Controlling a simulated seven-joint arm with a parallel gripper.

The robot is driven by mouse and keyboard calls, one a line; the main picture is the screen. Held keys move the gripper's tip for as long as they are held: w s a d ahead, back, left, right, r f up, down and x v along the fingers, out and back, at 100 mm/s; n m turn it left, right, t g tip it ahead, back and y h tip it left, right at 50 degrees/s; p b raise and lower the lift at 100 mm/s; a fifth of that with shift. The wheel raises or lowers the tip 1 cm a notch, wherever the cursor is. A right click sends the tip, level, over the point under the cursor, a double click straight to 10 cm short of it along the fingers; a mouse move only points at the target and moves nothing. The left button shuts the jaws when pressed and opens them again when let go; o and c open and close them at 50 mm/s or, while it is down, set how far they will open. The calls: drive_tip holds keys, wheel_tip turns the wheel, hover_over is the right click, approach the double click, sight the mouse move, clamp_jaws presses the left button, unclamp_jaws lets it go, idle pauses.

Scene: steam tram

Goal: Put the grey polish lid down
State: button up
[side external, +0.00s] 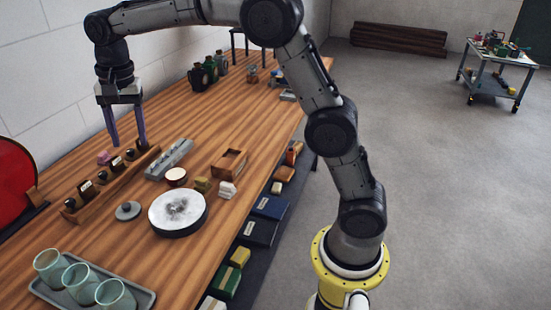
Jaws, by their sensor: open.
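A grey lid (128,210) with a small knob lies on the wooden bench top, left of a large round pan (196,222) with a whitish, grey-smudged top. My gripper (130,144) points down with its two fingers apart and nothing seen between them. It is over the far part of the bench, behind the lid and apart from it, close to a wooden rack (70,216) of small dark bottles. A small round pot (176,176) with a cream top and dark red side stands behind the pan.
A tray (45,290) with green-glazed cups is at the near left. A grey metal block (168,159), an open wooden box (230,163) and small yellowish and white blocks stand mid-bench. A red disc (15,185) is at the left edge. Bare wood lies in front of the pan.

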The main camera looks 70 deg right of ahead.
drive_tip(key=s+d+r+n+t, duration=0.2)
drive_tip(key=s+n, duration=0.2)
drive_tip(key=s, duration=0.8)
drive_tip(key=s+d+r+n+t, duration=0.15)
drive_tip(key=s+n, duration=0.25)
drive_tip(key=s, duration=0.8)
drive_tip(key=s+f+n, duration=0.3)
drive_tip(key=s+f, duration=0.2)
drive_tip(key=s, duration=0.3)
drive_tip(key=shift+s+d+t, duration=0.25)
drive_tip(key=shift+d+t, duration=0.05)
drive_tip(key=shift+t, duration=0.05)
